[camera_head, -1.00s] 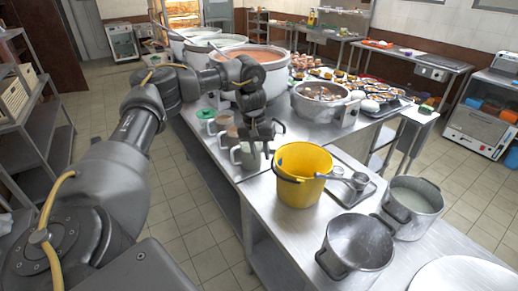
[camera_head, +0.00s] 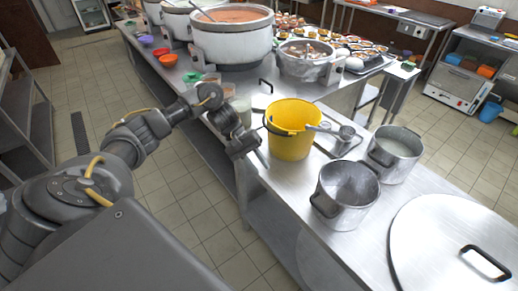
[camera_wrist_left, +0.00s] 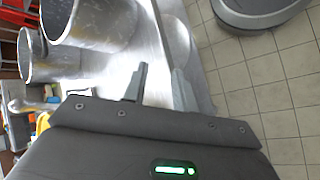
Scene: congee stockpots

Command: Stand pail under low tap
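The yellow pail (camera_head: 289,142) stands upright on the steel counter, its dark handle hanging at its left side. In the left wrist view a strip of it (camera_wrist_left: 42,124) shows at the left edge. My left gripper (camera_head: 262,158) is just left of the pail, around its lower half in height. Its two fingers (camera_wrist_left: 160,75) are apart with nothing between them. I cannot tell whether it touches the pail. A large stockpot (camera_head: 232,42) with orange contents stands behind, farther up the counter. I cannot make out a tap clearly. My right gripper is out of view.
Right of the pail are a tray with a ladle (camera_head: 340,133), an empty grey pot (camera_head: 345,190) and a pot of pale liquid (camera_head: 394,154). A big round lid (camera_head: 440,235) covers the front right. The floor left of the counter is clear.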

